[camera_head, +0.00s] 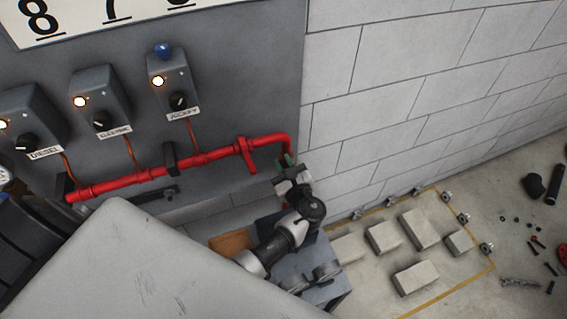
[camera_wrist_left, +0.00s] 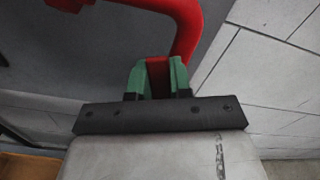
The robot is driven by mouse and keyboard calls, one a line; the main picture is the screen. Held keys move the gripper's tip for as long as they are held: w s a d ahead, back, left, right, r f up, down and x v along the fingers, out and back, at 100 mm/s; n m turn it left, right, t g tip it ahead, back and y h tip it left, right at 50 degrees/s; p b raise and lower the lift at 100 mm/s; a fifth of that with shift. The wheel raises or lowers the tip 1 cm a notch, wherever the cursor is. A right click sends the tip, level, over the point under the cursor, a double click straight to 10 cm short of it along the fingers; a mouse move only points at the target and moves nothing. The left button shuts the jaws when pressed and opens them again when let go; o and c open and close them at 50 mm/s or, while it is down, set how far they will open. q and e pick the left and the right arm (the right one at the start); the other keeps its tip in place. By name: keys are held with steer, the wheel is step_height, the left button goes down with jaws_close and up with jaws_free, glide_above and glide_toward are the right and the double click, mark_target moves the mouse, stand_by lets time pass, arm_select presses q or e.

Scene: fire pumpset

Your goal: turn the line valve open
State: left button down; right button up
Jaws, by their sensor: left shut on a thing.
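The red pipe (camera_head: 160,172) runs along the grey panel and bends down at its right end. My left gripper (camera_head: 286,161) is at that bend, with its arm below it. In the left wrist view its green fingers (camera_wrist_left: 158,80) are closed around a flat red piece (camera_wrist_left: 158,70) beside the pipe bend (camera_wrist_left: 190,22). This piece looks like the line valve's handle, but the valve body is hidden and I cannot tell how far it is turned. My right gripper does not show.
Diesel, electric and jockey control boxes (camera_head: 99,101) hang above the pipe. A block wall (camera_head: 400,80) stands close on the right. A yellow-outlined floor area (camera_head: 465,282) holds several grey blocks. Dark fittings (camera_head: 552,185) lie at far right.

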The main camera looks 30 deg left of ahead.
arm_select(q)
steer(key=c, duration=1)
jaws_free()
steer(key=shift+s, duration=0.1)
steer(key=shift+s+d+f, duration=0.15)
steer(key=shift+s+d, duration=0.05)
steer(key=shift+d, duration=0.15)
steer(key=b+v, duration=0.4)
steer(key=v, duration=0.6)
